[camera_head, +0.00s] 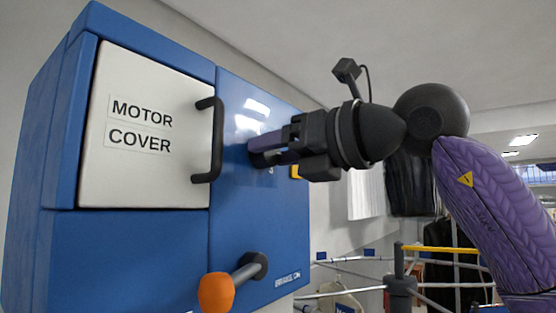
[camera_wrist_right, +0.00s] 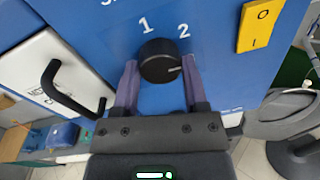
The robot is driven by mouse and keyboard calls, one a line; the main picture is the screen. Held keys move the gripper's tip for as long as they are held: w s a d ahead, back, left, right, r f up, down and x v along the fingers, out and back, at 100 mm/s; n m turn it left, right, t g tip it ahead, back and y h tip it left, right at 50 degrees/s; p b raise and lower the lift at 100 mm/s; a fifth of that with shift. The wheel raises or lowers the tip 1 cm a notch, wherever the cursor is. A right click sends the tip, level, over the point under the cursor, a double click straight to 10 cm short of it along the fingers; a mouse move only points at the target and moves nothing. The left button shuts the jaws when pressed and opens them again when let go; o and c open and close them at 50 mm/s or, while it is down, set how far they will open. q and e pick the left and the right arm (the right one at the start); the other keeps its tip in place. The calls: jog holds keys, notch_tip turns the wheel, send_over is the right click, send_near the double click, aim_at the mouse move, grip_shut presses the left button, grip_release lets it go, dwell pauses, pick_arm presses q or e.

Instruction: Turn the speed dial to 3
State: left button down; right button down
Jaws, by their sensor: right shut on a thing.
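The black round speed dial (camera_wrist_right: 160,61) sits on the blue machine panel, with the labels 1 and 2 above it in the right wrist view. A short white mark on the dial points to the right, towards one finger and below the 2. My right gripper (camera_wrist_right: 161,72) is shut on the dial, one purple finger on each side. In the head view my right gripper (camera_head: 256,150) reaches the panel from the right and hides the dial; part of a white character shows just below the fingers. My left gripper is not in view.
A white motor cover (camera_head: 150,172) with a black handle (camera_head: 217,140) is left of the dial. An orange-tipped lever (camera_head: 216,293) sticks out below. A yellow switch plate (camera_wrist_right: 259,25) is right of the dial. Rails and hanging garments (camera_head: 455,270) stand at the right.

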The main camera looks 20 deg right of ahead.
jog(key=m, duration=0.2)
jog(key=m+b, duration=0.1)
jog(key=m, duration=0.2)
jog(key=shift+d+r, duration=0.1)
jog(key=shift+r, duration=0.1)
jog(key=shift+m, duration=0.4)
jog(key=shift+c, duration=0.6)
grip_release()
jog(key=shift+f, duration=0.1)
jog(key=b+v, duration=0.3)
jog(key=v, duration=0.7)
jog(key=shift+w+d, duration=0.1)
